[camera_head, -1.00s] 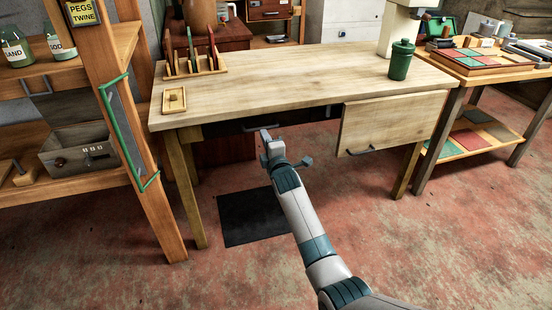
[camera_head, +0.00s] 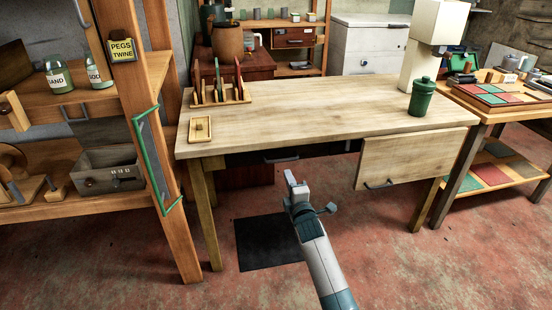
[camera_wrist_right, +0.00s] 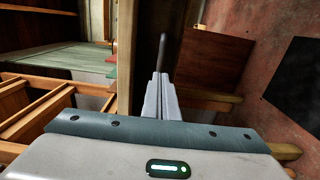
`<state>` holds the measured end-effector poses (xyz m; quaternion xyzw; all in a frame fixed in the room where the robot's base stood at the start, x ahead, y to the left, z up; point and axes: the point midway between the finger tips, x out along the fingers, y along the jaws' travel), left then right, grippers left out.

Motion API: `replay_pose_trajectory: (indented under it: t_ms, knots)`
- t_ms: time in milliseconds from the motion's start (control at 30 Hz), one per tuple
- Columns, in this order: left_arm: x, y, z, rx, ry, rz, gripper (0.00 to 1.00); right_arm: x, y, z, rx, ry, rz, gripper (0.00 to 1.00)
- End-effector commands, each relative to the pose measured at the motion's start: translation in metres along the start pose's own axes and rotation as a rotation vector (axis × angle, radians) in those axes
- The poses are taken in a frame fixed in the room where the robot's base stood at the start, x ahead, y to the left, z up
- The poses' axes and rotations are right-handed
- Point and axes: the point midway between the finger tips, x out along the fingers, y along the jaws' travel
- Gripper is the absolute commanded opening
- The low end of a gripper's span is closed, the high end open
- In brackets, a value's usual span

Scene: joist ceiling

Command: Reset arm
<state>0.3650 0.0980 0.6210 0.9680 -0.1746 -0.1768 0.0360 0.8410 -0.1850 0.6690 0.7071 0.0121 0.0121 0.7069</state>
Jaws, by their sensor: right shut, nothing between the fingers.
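My right gripper (camera_head: 291,178) is in front of the wooden desk (camera_head: 330,112), below the level of its top. Its arm comes up from the bottom of the head view. In the right wrist view the two fingers (camera_wrist_right: 161,85) lie together with nothing between them. A dark, narrow bar (camera_wrist_right: 163,50) shows just beyond the fingertips in that view; I cannot tell whether it touches them. In the head view a dark handle (camera_head: 283,160) under the desk's front edge is just beyond the gripper, with a small gap in the picture. My left gripper is not in view.
A wooden shelf post (camera_head: 160,150) with a green frame stands left of the desk. The desk has a hanging front panel (camera_head: 415,158) at right and a green canister (camera_head: 421,97) on top. A dark mat (camera_head: 268,241) lies on open red floor.

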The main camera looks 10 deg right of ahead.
Motion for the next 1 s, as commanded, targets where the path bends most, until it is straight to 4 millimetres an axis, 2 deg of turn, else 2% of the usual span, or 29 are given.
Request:
replay_pose_trajectory:
  t_ms: [167, 267, 367, 467, 567, 700, 767, 900, 1000]
  knots:
    - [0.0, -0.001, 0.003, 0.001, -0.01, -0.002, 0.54, -0.006, -0.007, 0.001, 0.02, -0.003, -0.015, 0.0]
    - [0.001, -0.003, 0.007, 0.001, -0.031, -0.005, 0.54, -0.02, -0.021, 0.004, 0.067, -0.011, -0.047, 0.0]
    - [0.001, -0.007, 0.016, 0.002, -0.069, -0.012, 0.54, -0.044, -0.044, 0.008, 0.149, -0.026, -0.103, 0.0]
    - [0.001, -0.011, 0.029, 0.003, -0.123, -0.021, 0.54, -0.08, -0.074, 0.011, 0.264, -0.05, -0.179, 0.0]
    - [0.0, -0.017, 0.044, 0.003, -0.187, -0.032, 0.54, -0.125, -0.105, 0.013, 0.403, -0.086, -0.269, 0.0]
    - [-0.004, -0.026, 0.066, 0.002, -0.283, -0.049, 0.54, -0.197, -0.143, 0.011, 0.607, -0.15, -0.403, 0.0]
    - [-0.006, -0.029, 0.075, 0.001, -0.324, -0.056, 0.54, -0.229, -0.157, 0.009, 0.692, -0.183, -0.46, 0.0]
    - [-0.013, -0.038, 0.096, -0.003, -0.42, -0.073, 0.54, -0.308, -0.18, 0.002, 0.883, -0.273, -0.594, 0.0]
    - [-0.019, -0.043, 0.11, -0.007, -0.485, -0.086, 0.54, -0.364, -0.19, -0.005, 1.008, -0.345, -0.686, 0.0]
